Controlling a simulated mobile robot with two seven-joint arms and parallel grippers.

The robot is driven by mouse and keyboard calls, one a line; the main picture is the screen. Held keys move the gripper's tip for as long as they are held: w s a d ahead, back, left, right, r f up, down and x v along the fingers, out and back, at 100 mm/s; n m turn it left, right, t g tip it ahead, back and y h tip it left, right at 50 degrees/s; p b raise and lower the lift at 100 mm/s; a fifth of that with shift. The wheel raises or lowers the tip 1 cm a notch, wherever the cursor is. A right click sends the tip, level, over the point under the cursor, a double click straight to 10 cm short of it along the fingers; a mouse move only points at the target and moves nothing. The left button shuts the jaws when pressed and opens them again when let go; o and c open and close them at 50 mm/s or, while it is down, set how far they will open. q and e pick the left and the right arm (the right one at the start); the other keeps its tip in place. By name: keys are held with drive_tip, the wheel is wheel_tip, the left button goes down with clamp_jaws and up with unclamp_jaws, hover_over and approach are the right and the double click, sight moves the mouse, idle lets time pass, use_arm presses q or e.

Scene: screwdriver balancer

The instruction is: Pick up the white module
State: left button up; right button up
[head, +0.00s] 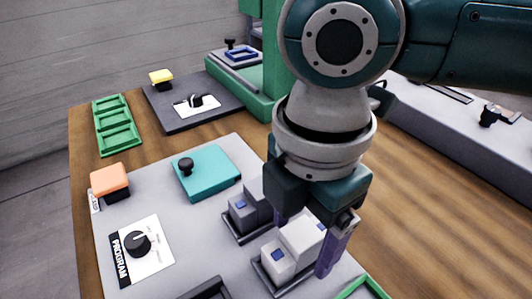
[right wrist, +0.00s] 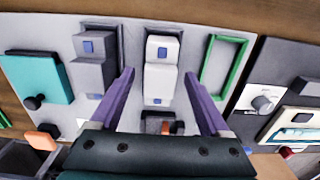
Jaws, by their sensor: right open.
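The white module (head: 301,241), a stepped block with small blue squares, sits in a dark-rimmed slot on the light grey panel (head: 205,240). It also shows in the right wrist view (right wrist: 161,78), upright in the picture between my fingers. My right gripper (head: 303,246) is open above the panel, its two purple fingers on either side of the white module. In the right wrist view there is a gap between each finger and the module. The near finger hides part of the module's side in the head view. My left gripper is not in view.
A grey module (head: 241,213) stands in the slot to the left. An empty green frame (right wrist: 204,66) lies to the right of the white module in the wrist view. A teal block (head: 208,172), an orange button (head: 110,179) and a PROGRAM dial (head: 137,244) share the panel.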

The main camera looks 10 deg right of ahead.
clamp_jaws()
idle(0.7)
